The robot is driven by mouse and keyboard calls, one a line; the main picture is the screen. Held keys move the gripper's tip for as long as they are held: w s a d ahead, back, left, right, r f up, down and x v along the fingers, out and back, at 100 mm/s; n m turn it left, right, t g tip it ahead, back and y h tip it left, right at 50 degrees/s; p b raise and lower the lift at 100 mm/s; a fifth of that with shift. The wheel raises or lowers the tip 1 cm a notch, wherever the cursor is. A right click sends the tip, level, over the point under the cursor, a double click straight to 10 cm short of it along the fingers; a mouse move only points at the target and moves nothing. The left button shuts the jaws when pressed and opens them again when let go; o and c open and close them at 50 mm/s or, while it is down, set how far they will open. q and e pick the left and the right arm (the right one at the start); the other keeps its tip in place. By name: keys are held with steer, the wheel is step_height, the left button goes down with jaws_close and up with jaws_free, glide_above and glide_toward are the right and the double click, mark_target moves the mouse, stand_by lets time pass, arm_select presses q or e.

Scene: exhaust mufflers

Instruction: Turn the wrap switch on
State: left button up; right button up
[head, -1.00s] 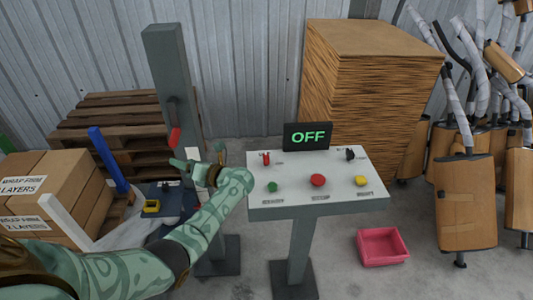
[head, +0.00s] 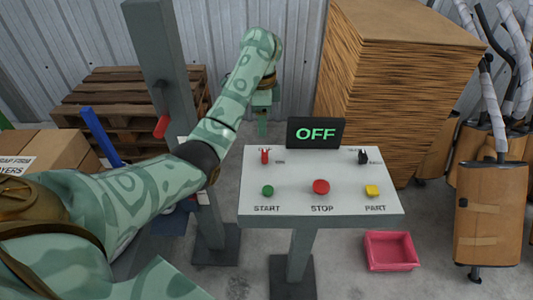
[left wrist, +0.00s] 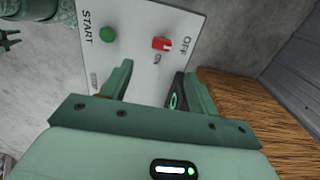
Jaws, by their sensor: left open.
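The wrap switch is a small red toggle (head: 265,157) at the back left of the white control panel (head: 290,210). In the left wrist view the red toggle (left wrist: 161,43) sits between the words OFF and ON, tilted toward OFF. The dark display (head: 316,133) behind the panel reads OFF in green; part of it shows in the left wrist view (left wrist: 175,98). My left gripper (head: 262,128) is beyond the panel's back left corner, above and apart from the toggle. Its fingers (left wrist: 160,82) are open and empty. My right gripper does not show in the head view.
The panel also has a green START button (head: 267,191), a red STOP button (head: 321,187), a yellow button (head: 372,191) and a black switch (head: 362,157). A grey post (head: 160,60) stands left, a cardboard stack (head: 395,90) behind right, a pink bin (head: 391,251) on the floor.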

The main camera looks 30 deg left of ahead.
arm_select(q)
steer(key=b, duration=0.3)
glide_above(265, 153)
steer(key=f, duration=0.6)
steer(key=shift+s, duration=0.3)
steer(key=shift+w+d+f+b, duration=0.1)
steer(key=shift+w+f+b, duration=0.25)
steer(key=shift+f, duration=0.3)
steer(key=shift+w+f+b, duration=0.1)
steer(key=shift+f+b, duration=0.3)
steer(key=shift+f, duration=0.2)
steer(key=f, duration=0.1)
steer(key=f+b, duration=0.2)
steer(key=shift+s+f, duration=0.3)
steer(key=shift+f, duration=0.1)
steer(key=shift+w+f+b, duration=0.1)
steer(key=shift+f+b, duration=0.2)
steer(key=shift+f, duration=0.3)
steer(key=c, duration=1)
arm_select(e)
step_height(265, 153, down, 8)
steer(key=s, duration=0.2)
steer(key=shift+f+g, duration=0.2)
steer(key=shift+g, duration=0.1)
